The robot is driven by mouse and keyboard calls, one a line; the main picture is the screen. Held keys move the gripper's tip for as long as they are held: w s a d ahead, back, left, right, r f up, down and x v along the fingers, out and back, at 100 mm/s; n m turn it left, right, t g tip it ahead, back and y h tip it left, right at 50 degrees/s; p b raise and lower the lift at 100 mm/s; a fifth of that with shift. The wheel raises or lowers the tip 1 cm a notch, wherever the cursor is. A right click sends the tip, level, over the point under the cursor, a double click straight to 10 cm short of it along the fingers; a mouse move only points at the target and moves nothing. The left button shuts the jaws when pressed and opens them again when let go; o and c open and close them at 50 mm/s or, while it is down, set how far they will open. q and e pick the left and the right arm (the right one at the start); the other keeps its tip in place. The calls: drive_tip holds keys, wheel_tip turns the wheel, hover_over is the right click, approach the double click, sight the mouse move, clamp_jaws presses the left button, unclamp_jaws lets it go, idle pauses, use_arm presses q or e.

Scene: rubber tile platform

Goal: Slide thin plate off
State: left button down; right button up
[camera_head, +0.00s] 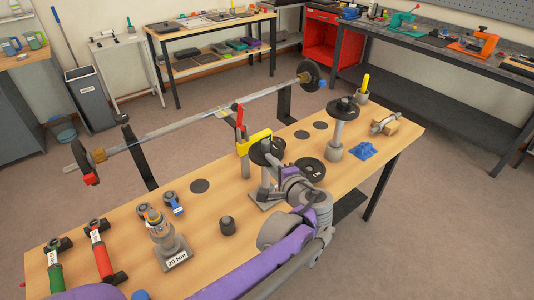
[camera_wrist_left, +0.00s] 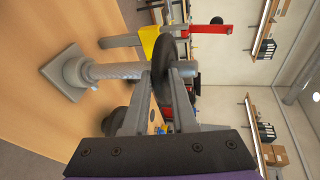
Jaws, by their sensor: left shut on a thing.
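A black thin plate (camera_head: 262,152) sits high on a grey post with a square base (camera_head: 264,198) near the middle of the bench. My left gripper (camera_head: 283,172) is shut on the plate's near edge. In the left wrist view the plate (camera_wrist_left: 168,48) shows edge-on between the two fingers (camera_wrist_left: 164,74), and the post (camera_wrist_left: 112,71) runs up to it. The fingers and wrist hide part of the plate and post in the head view. My right gripper is not in view.
A yellow block (camera_head: 254,142) and a red upright (camera_head: 240,116) stand close beside the plate. A black plate (camera_head: 310,169) lies to the right; another sits on a stand (camera_head: 336,136). A barbell (camera_head: 200,119) spans the back. A torque stand (camera_head: 172,248) is at front left.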

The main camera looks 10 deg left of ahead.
use_arm(q)
drive_tip(key=shift+f+p, duration=0.2)
drive_tip(key=shift+p, duration=0.15)
idle(1.3)
drive_tip(key=shift+r, duration=0.15)
drive_tip(key=shift+w+a+r+p, duration=0.1)
drive_tip(key=shift+r+p, duration=0.35)
drive_tip(key=shift+p, duration=0.05)
drive_tip(key=shift+r, duration=0.1)
drive_tip(key=shift+w+r+p, duration=0.1)
drive_tip(key=shift+r+p, duration=0.4)
drive_tip(key=shift+r, duration=0.05)
drive_tip(key=shift+r, duration=0.1)
idle(0.4)
drive_tip(key=shift+n+t+y+b, duration=0.4)
drive_tip(key=shift+t+y+b, duration=0.55)
drive_tip(key=shift+b, duration=0.5)
